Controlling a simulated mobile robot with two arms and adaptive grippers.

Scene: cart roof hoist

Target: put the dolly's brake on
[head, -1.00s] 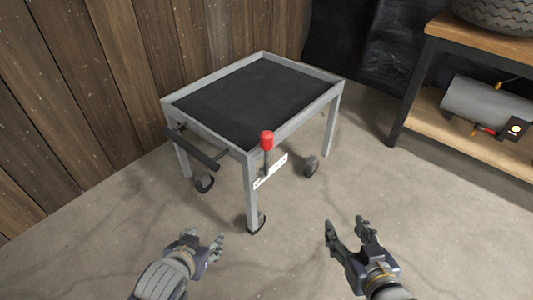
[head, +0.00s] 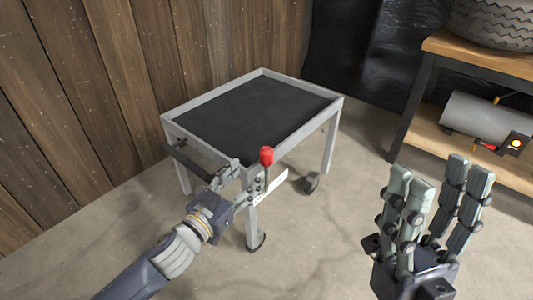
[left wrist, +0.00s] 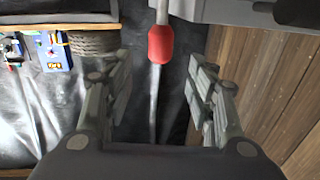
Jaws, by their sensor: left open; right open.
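The dolly (head: 333,135) is a grey metal cart with a black top (head: 250,115) and small wheels. Its brake lever has a red knob (head: 266,155) and stands upright at the near side, beside a white label plate (head: 276,187). My left gripper (head: 246,178) is open at the near corner, just left of the lever. In the left wrist view the red knob (left wrist: 160,43) shows between the open fingers of my left gripper (left wrist: 158,75), slightly beyond the tips; I see no contact. My right gripper (head: 436,178) is open and empty, raised at the right, away from the dolly.
A dark push handle (head: 188,157) sticks out at the dolly's left end. A wooden wall (head: 90,90) stands behind and left. A shelf (head: 480,50) at the right holds a tyre (head: 495,15) and a grey cylinder (head: 480,113). The floor in front is clear.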

